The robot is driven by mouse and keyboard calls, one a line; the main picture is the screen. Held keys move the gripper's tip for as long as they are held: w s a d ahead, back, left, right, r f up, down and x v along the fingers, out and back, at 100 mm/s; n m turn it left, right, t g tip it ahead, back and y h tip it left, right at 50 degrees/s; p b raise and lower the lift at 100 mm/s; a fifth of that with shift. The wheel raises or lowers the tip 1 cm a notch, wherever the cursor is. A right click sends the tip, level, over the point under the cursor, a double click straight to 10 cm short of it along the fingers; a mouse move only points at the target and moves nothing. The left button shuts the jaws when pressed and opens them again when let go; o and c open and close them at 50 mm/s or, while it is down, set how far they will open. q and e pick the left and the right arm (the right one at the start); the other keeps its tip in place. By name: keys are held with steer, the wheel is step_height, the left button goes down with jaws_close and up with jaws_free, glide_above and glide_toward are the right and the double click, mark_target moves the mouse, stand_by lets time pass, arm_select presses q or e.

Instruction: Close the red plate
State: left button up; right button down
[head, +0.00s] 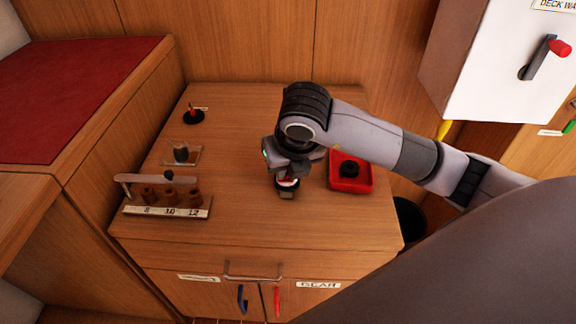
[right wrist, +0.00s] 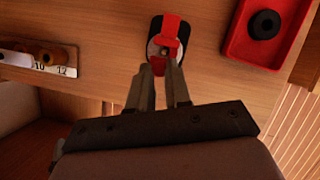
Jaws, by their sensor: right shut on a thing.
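A small block with a red plate (right wrist: 171,27) and a black body (right wrist: 156,30) lies on the wooden counter. My right gripper (right wrist: 164,68) is shut at its near end, where a red part shows between the fingertips. In the head view my right gripper (head: 287,188) is low over the middle front of the counter and hides most of the block. Only a little red and white shows there. I cannot tell how far the plate is swung open. My left gripper is not in view.
A red tray (head: 365,185) with a black ring (head: 349,169) is right of the gripper. A rack (head: 155,211) marked 8, 10, 12 holds brown pieces at left. Small items stand behind it. A white wall box (head: 500,70) with a lever hangs right. The counter's back middle is clear.

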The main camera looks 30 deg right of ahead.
steer(key=c, duration=1.1)
jaws_free()
steer(key=shift+o, duration=0.2)
steer(key=v, duration=0.7)
steer(key=shift+p, duration=0.35)
steer(key=shift+s, duration=0.1)
